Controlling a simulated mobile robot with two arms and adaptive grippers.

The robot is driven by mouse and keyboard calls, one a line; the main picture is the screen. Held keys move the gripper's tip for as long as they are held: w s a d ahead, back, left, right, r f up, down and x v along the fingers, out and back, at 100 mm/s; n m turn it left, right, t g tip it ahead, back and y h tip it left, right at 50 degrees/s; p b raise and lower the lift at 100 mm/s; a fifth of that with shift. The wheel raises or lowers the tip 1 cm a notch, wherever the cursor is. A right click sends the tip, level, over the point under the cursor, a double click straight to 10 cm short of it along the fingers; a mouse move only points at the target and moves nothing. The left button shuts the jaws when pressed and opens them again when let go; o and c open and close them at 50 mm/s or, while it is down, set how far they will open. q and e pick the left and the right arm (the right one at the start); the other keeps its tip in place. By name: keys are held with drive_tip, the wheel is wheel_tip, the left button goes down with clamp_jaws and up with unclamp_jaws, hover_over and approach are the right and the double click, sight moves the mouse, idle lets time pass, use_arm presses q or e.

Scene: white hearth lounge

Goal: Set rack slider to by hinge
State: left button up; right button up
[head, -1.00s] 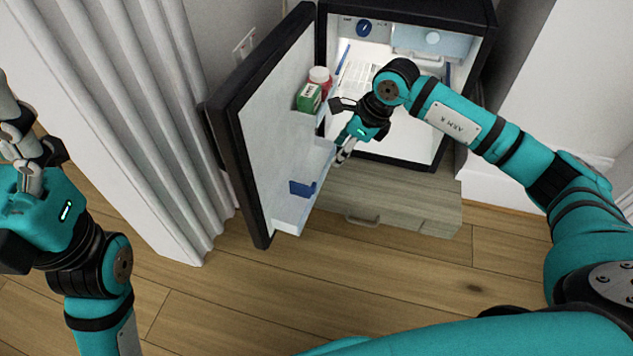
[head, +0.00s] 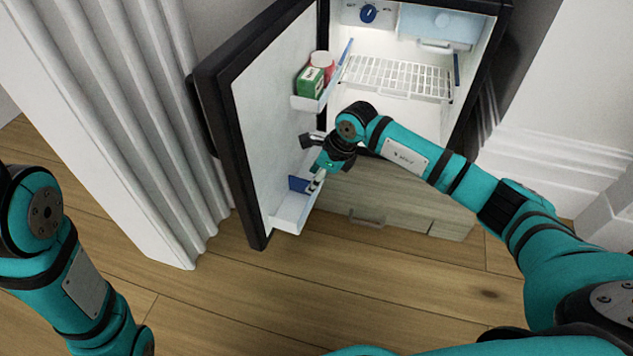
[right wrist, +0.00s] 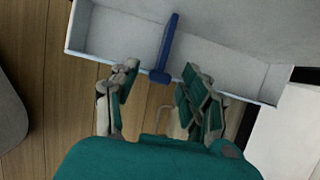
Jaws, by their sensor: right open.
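The rack slider is a blue divider (head: 298,184) in the white lower door rack (head: 291,211) of the open mini fridge door (head: 270,110). In the right wrist view the slider (right wrist: 165,48) stands across the rack (right wrist: 110,35), left of its middle, with bare rack on both sides. My right gripper (head: 312,184) is at the rack's front, its arm reaching in from the right. In the wrist view its open fingers (right wrist: 158,84) straddle the line of the slider's front end; I cannot tell whether they touch it. My left gripper is out of view.
The upper door rack (head: 308,103) holds a green box (head: 309,82) and a red container with a white lid (head: 322,63). The fridge has a wire shelf (head: 400,78). A wooden drawer (head: 400,205) is below. A white fluted panel (head: 130,120) stands left.

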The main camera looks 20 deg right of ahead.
clamp_jaws()
idle(0.4)
